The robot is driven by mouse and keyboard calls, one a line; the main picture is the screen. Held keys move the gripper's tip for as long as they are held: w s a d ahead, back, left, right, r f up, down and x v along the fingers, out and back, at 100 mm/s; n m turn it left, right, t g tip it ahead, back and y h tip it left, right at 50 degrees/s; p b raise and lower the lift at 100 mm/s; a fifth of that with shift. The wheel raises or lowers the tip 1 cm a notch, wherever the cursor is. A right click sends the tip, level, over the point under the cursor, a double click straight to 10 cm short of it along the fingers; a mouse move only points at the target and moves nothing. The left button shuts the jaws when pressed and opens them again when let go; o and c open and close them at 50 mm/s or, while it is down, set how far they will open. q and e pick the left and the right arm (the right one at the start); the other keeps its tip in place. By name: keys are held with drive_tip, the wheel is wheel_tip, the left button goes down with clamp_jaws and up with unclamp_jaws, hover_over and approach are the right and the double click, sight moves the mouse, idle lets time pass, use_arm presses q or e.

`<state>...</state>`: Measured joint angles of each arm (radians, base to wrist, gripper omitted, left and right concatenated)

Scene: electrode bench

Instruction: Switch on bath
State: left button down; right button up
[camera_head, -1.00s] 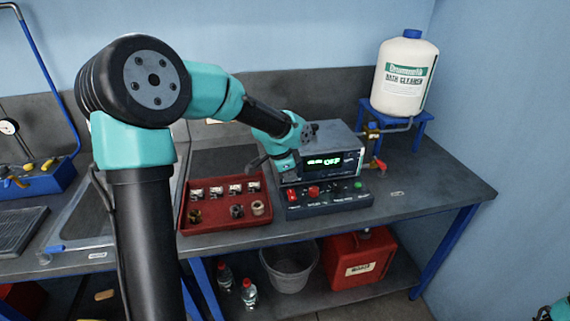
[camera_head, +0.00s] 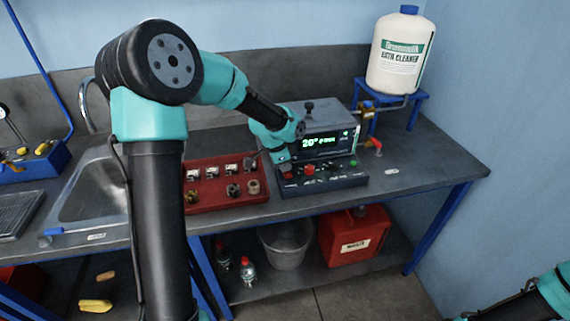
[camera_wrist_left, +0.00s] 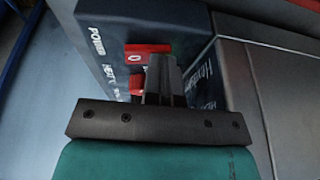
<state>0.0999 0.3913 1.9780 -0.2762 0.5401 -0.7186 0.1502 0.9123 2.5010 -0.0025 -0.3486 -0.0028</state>
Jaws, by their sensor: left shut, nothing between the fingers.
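The bath (camera_head: 338,118) is a grey box with a dark front at the back of the bench. Its lit green display (camera_head: 322,144) reads about 20° with further small characters. The dark control panel (camera_head: 345,181) in front carries a red knob (camera_head: 309,170) and a green button (camera_head: 353,163). My left gripper (camera_head: 286,172) is shut and empty at the panel's left end. In the left wrist view its fingers (camera_wrist_left: 163,68) are beside the red power switch (camera_wrist_left: 147,49), partly covering the panel; I cannot tell whether they touch it. My right gripper is out of view.
A red tray (camera_head: 225,207) with several small parts lies left of the panel. A white bath cleaner bottle (camera_head: 394,75) stands on a blue stand (camera_head: 419,99) at the back right. The bench front right is mostly clear. A grey bucket (camera_head: 286,260) and red canister (camera_head: 340,252) are below.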

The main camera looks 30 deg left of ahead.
use_arm(q)
drive_tip(key=shift+w+a+f, duration=0.2)
drive_tip(key=shift+w+a, duration=0.1)
drive_tip(key=shift+a, duration=0.1)
drive_tip(key=shift+s+d, duration=0.2)
drive_tip(key=shift+d, duration=0.05)
drive_tip(key=shift+s+d, duration=0.3)
drive_tip(key=shift+s, duration=0.05)
drive_tip(key=shift+s+d, duration=0.1)
drive_tip(key=shift+s, duration=0.05)
drive_tip(key=shift+r, duration=0.4)
drive_tip(key=w+v, duration=0.1)
drive_tip(key=v, duration=1.2)
drive_tip(key=shift+w+r, duration=0.35)
drive_tip(key=shift+r, duration=0.1)
